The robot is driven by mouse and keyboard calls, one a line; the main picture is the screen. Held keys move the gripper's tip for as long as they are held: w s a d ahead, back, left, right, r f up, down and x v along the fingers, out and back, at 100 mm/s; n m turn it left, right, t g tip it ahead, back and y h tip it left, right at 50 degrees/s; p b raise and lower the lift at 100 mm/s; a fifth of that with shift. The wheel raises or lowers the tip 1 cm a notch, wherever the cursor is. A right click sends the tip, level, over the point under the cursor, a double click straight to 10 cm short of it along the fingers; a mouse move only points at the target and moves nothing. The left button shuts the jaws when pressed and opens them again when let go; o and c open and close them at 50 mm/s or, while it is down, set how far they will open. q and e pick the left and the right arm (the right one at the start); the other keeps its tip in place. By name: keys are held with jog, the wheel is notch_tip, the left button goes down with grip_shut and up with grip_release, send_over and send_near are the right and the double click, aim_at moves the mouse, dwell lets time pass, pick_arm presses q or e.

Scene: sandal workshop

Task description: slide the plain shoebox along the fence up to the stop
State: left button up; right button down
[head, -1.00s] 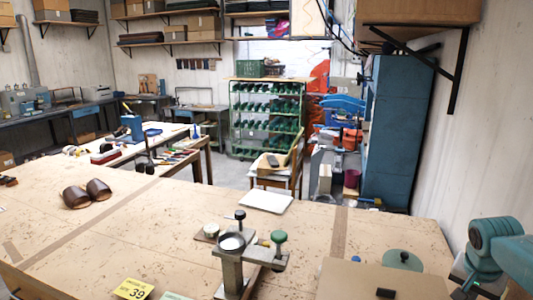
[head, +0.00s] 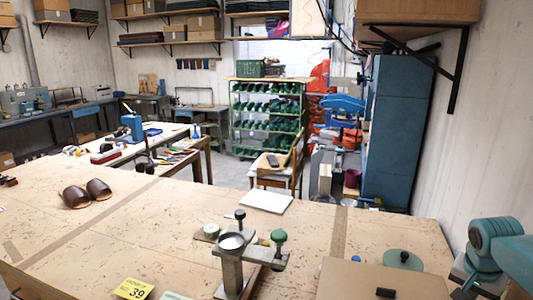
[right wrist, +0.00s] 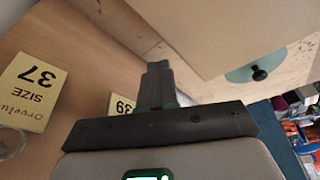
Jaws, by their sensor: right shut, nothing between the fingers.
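The plain shoebox (head: 338,282), tan and flat-topped, stands at the bottom right of the bench in the head view; a small dark piece lies on its top. In the right wrist view its tan surface (right wrist: 215,35) fills the upper right. My right gripper (right wrist: 155,68) is shut and empty, with its fingertips beside and just below the box's edge; I cannot tell whether they touch it. In the head view my right arm comes in at the right and its fingers are hidden. I cannot clearly make out the fence or the stop. My left gripper is out of view.
A metal clamp fixture (head: 232,262) with dark and green knobs stands left of the box. A green disc with a knob (head: 403,260) lies behind the box. Yellow size cards (head: 134,289) lie at the front. Brown sandals (head: 86,193) lie far left.

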notch_tip(320, 180, down, 3)
jog(key=shift+f+b, duration=0.15)
jog(key=shift+b, duration=1.05)
